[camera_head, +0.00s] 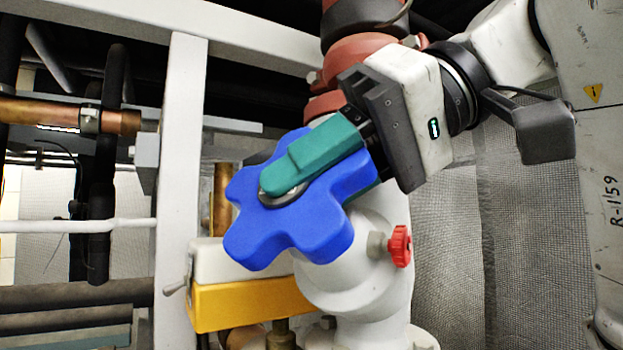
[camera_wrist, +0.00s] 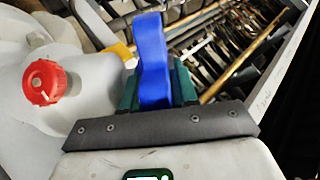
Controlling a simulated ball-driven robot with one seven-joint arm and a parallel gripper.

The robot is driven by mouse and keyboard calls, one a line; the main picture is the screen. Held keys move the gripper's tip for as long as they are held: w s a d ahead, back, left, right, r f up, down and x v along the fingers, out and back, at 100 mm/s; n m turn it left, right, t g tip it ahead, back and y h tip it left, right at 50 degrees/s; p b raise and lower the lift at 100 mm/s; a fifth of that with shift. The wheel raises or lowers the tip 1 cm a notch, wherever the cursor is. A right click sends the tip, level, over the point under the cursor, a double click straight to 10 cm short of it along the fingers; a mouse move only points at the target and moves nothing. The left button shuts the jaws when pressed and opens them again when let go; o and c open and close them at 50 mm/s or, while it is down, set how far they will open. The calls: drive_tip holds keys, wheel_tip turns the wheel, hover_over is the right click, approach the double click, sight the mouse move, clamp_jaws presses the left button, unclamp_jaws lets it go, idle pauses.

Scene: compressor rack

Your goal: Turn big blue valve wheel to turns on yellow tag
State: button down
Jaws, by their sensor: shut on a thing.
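The big blue valve wheel (camera_head: 315,228) has rounded lobes and sits on a white valve body (camera_head: 355,290) in the head view. My gripper (camera_head: 318,165) comes in from the upper right with teal fingers. One finger lies across the front of the wheel, its tip near the grey hub. The other finger is mostly hidden behind the wheel. In the wrist view, one blue lobe of the wheel (camera_wrist: 152,60) stands between the two teal fingers (camera_wrist: 156,90), which are shut on it. No readable yellow tag shows; the text on any tag cannot be made out.
A small red knob (camera_head: 400,246) sticks out of the valve body right of the wheel; it also shows in the wrist view (camera_wrist: 45,82). A yellow and white box (camera_head: 250,300) is below the wheel. A white frame post (camera_head: 182,180) stands at left, with copper pipe (camera_head: 50,112) beyond.

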drive_tip(key=c, duration=1)
unclamp_jaws()
drive_tip(key=shift+o, duration=0.2)
drive_tip(key=b+v, duration=0.2)
drive_tip(key=v, duration=0.8)
drive_tip(key=shift+d+r, duration=0.2)
drive_tip(key=shift+d, duration=0.1)
